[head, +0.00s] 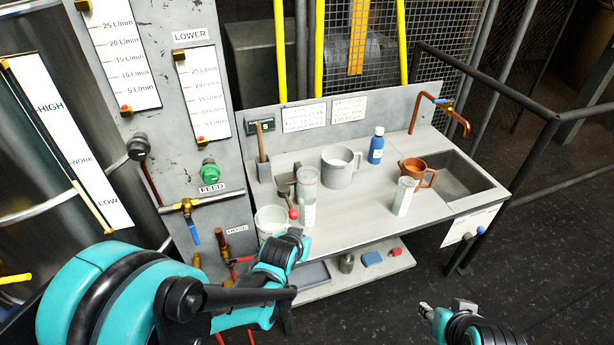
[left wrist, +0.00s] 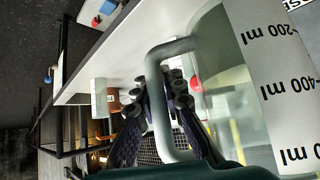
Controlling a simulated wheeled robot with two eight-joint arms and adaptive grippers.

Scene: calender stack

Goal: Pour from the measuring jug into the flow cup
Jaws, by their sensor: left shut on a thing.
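The measuring jug (head: 271,221) is a pale clear vessel at the bench's front left corner in the head view. In the left wrist view the jug (left wrist: 296,105) shows a white ml scale and a grey handle. My left gripper (head: 297,240) is shut on that handle; its fingers (left wrist: 166,92) lie on both sides of it. Whether the jug touches the bench is hidden.
The bench (head: 355,217) also bears a grey mug (head: 339,168), a blue bottle (head: 376,149), a copper-coloured jug (head: 411,167) and a small scaled cup (head: 404,197). A sink (head: 458,178) is at right. The bench's front middle is clear.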

